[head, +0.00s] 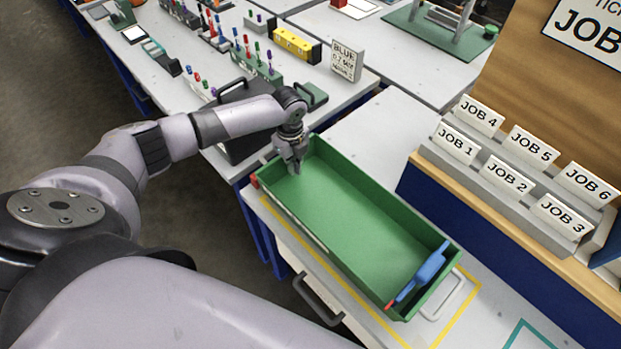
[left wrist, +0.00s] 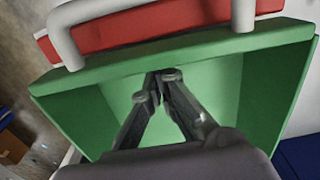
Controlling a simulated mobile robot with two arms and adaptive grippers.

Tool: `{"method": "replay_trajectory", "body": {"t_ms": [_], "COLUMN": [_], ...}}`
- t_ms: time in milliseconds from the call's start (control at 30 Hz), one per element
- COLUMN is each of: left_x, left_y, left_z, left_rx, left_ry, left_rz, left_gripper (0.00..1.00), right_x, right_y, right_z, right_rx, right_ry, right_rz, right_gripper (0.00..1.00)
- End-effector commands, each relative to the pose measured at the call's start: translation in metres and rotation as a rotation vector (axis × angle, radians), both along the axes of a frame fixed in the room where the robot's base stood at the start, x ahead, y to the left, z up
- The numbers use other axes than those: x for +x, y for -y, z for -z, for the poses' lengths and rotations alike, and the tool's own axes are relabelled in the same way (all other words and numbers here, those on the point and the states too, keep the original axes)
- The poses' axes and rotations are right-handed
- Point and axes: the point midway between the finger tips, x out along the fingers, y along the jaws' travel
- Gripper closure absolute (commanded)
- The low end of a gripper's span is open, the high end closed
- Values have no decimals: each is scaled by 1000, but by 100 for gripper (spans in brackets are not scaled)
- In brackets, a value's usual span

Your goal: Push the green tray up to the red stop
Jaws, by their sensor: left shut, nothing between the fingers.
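The green tray (head: 355,225) lies lengthwise on the white table, with a white handle (head: 445,298) at its near right end. My left gripper (head: 297,172) is shut and empty, pointing down inside the tray's far left end. In the left wrist view, its fingertips (left wrist: 158,82) are close to the inner face of the end wall (left wrist: 190,58); I cannot tell if they touch. The red stop (left wrist: 150,25) runs just beyond that wall, with another white handle (left wrist: 72,45) over it. A small red end of it shows in the head view (head: 254,181); any gap is unclear.
A blue tool (head: 425,270) with a red tip lies in the tray's near right end. Yellow lines (head: 361,294) mark the table around the tray. Job-card racks (head: 495,178) stand to the right. A black box (head: 240,146) and pen racks (head: 258,72) stand beyond the far end.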

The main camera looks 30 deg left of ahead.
Motion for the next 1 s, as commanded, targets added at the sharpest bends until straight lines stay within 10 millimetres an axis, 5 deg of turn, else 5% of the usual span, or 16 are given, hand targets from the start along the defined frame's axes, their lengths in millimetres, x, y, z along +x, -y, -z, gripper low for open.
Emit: {"method": "replay_trajectory", "body": {"t_ms": [533,833,1000], "left_x": [4,-9,-7], "left_y": [-13,19,16], "left_z": [-1,-7,-45], "left_rx": [2,-3,-2], "left_ry": [2,-2,5], "left_rz": [0,-1,-2], "left_gripper": [100,100,100], "right_x": [2,4,3], "right_y": [0,0,3], "right_z": [0,-30,-13], "right_rx": [0,0,-3], "right_ry": [4,6,5], "right_rz": [0,0,-1], "right_gripper": [60,60,60]}}
